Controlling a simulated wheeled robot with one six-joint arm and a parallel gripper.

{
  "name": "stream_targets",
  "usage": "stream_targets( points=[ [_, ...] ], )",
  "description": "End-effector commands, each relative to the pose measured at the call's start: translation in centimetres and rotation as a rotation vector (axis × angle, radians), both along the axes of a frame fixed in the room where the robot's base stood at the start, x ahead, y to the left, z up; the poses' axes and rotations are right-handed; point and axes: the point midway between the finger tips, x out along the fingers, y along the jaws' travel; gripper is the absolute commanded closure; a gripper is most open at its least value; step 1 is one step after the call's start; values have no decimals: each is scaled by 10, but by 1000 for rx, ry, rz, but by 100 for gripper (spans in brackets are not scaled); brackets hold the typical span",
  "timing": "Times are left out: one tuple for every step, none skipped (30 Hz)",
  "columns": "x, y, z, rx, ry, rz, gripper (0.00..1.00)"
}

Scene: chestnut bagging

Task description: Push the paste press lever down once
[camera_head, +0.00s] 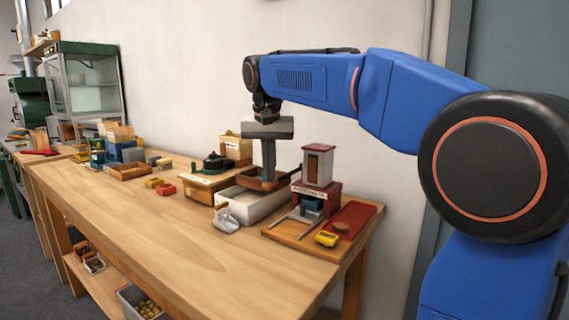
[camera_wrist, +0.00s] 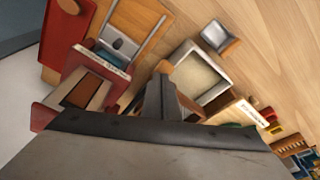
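My gripper (camera_head: 265,183) hangs over the middle of the workbench with its fingers pointing down. The fingertips seem close to a wooden piece, contact unclear.
A pale tray (camera_head: 270,205) lies beneath the gripper, with a metal scoop (camera_head: 226,220) in front. A labelled wooden box (camera_head: 190,187) with a dark device is left. A red mat (camera_head: 352,222) and yellow item (camera_head: 327,239) are right. The bench front is clear.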

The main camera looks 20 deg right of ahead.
Motion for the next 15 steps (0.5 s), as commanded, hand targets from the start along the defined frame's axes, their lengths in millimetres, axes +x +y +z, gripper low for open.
stream_targets(
  points=[
    [0,0,0,0,1,0,100],
    [0,0,0,0,1,0,100],
    [0,0,0,0,1,0,100],
    [0,0,0,0,1,0,100],
    [0,0,-1,0,1,0,100],
    [0,0,-1,0,1,0,100],
    [0,0,-2,0,1,0,100],
    [0,0,-3,1,2,0,100],
    [-1,1,-5,0,2,0,100],
    [-1,1,-6,0,2,0,100],
    [-1,1,-8,0,3,0,100],
    [-1,1,-11,0,3,1,100],
    [-2,1,-13,0,3,1,100],
    [-2,2,-15,0,2,1,100],
    [-2,2,-18,1,2,1,100]
  ],
)
